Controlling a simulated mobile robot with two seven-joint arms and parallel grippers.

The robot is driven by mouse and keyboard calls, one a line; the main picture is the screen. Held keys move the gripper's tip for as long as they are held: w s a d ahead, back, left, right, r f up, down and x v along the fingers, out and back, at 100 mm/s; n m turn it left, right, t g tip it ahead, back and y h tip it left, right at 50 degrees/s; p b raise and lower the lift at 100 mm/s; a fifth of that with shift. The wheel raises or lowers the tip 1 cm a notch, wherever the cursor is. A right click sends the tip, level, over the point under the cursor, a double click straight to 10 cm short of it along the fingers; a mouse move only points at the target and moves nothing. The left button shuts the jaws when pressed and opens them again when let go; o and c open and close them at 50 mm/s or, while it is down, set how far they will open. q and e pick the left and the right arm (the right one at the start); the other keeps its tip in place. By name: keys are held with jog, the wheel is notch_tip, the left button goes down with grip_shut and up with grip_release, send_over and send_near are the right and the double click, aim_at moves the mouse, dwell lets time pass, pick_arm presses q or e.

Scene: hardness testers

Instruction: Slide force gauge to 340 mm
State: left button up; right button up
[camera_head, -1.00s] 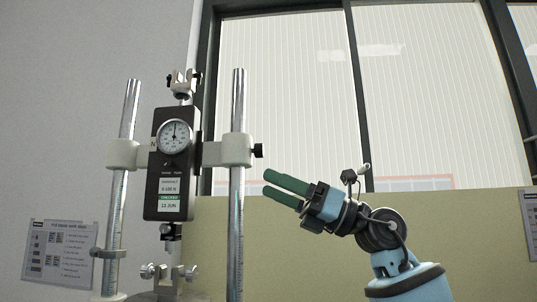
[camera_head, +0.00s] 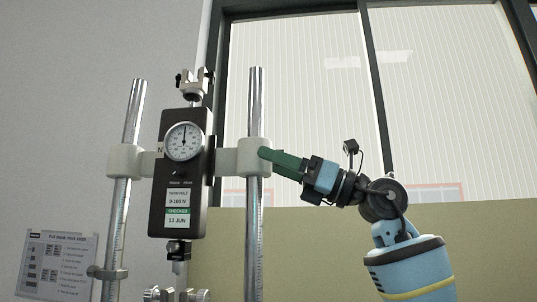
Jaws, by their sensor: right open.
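The force gauge (camera_head: 181,185) is a dark upright box with a round white dial, left of centre. White clamp blocks on either side carry it on two chrome columns, the left column (camera_head: 133,115) and the right column (camera_head: 255,100). A scale shows faintly on the lower columns. My right gripper (camera_head: 270,157) is at the right clamp block (camera_head: 238,158), its green fingertips overlapping the block's right end. The small black knob seen there earlier is hidden behind or between the fingers. I cannot tell whether they touch it. My left gripper is not in view.
A sheet of printed instructions (camera_head: 58,262) is on the wall at lower left. A collar (camera_head: 107,272) sits low on the left column. Metal clamps (camera_head: 175,294) are below the gauge. A window fills the background, with open space right of the stand.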

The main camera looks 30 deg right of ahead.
jog(key=shift+x, duration=1.15)
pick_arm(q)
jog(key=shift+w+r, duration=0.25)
pick_arm(e)
jog(key=c, duration=1.4)
jog(key=shift+s+r+p, duration=0.25)
jog(key=shift+r+p, duration=0.15)
jog(key=shift+p, duration=0.4)
jog(key=shift+w+f, duration=0.25)
jog(key=o, duration=1.3)
jog(key=shift+c, duration=0.2)
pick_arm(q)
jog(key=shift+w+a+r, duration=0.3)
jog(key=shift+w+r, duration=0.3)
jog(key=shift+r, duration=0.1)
pick_arm(e)
jog(key=shift+o, duration=0.7)
